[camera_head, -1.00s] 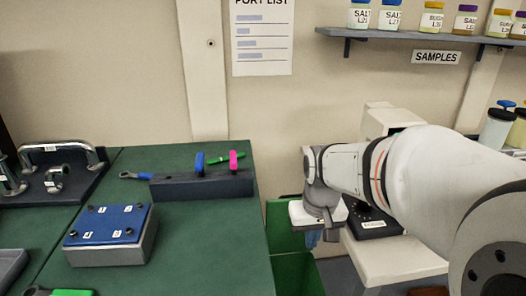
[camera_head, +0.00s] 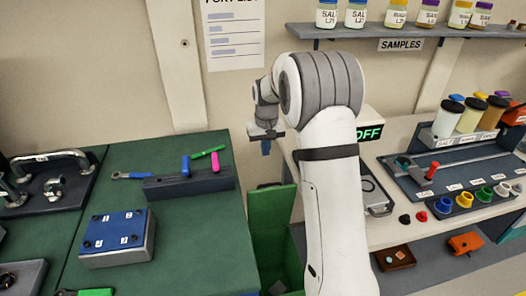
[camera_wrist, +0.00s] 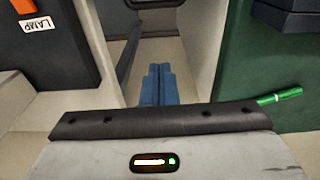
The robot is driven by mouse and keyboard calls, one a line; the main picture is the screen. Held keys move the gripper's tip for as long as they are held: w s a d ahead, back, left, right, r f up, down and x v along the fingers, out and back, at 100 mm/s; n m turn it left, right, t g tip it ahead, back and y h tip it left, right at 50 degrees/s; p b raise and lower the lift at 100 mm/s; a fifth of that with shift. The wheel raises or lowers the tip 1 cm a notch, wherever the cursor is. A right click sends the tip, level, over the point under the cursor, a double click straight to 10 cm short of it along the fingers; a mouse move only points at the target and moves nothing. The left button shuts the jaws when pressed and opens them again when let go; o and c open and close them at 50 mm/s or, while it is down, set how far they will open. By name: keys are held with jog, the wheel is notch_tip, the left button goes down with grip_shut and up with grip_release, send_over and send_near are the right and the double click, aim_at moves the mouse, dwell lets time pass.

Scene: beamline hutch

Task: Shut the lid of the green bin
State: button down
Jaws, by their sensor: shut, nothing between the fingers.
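The green bin (camera_head: 297,262) stands low on the floor between the green bench and the pale table. Its green lid (camera_head: 270,225) is open and stands up as a tall panel; my arm hides the bin's right part. Something grey shows inside the bin, too small to name. My gripper (camera_head: 266,147) is above the lid's top edge and apart from it, with its blue fingers pointing down. In the wrist view the blue fingers (camera_wrist: 158,84) are together with nothing between them. I cannot clearly make out the bin in the wrist view.
The green bench (camera_head: 190,235) at left carries a blue-topped box (camera_head: 117,230) and a dark block (camera_head: 188,183) with pens. A shelf (camera_head: 410,31) of jars hangs above.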

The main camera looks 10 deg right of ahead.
jog(key=s+f+p, duration=0.1)
jog(key=s+f, duration=0.2)
jog(key=f, duration=0.6)
jog(key=shift+p, duration=0.4)
jog(key=shift+s, duration=0.1)
